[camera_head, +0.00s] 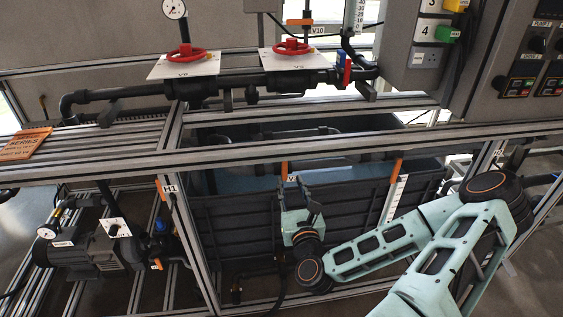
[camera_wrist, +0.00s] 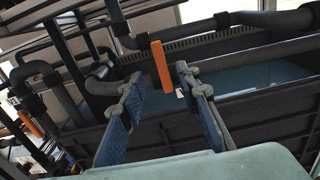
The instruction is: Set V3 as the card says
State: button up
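An orange lever handle (camera_head: 284,170) hangs from the dark pipe above the tank, beside a small white tag that starts with "V"; the rest of the tag is hidden, so I cannot confirm it reads V3. The same handle (camera_wrist: 160,63) points roughly up and down in the wrist view. My gripper (camera_head: 292,187) is just below it, fingers pointing up. In the wrist view my gripper (camera_wrist: 157,76) is open, with the handle showing between the fingertips and a gap on both sides. An orange card (camera_head: 25,144) lies on the frame at the left; its text is not readable.
A metal frame rail (camera_head: 330,150) crosses in front of the tank (camera_head: 240,225). Another orange lever (camera_head: 397,165) hangs to the right. Red handwheels (camera_head: 184,54) are above. A pump (camera_head: 90,252) sits lower left, a control panel (camera_head: 490,70) upper right.

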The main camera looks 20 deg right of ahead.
aim_at(285, 164)
jog(key=b+x, duration=0.1)
jog(key=x, duration=0.6)
jog(key=shift+w+b, duration=0.35)
jog(key=shift+b, duration=0.05)
jog(key=shift+x, duration=1.2)
grip_shut()
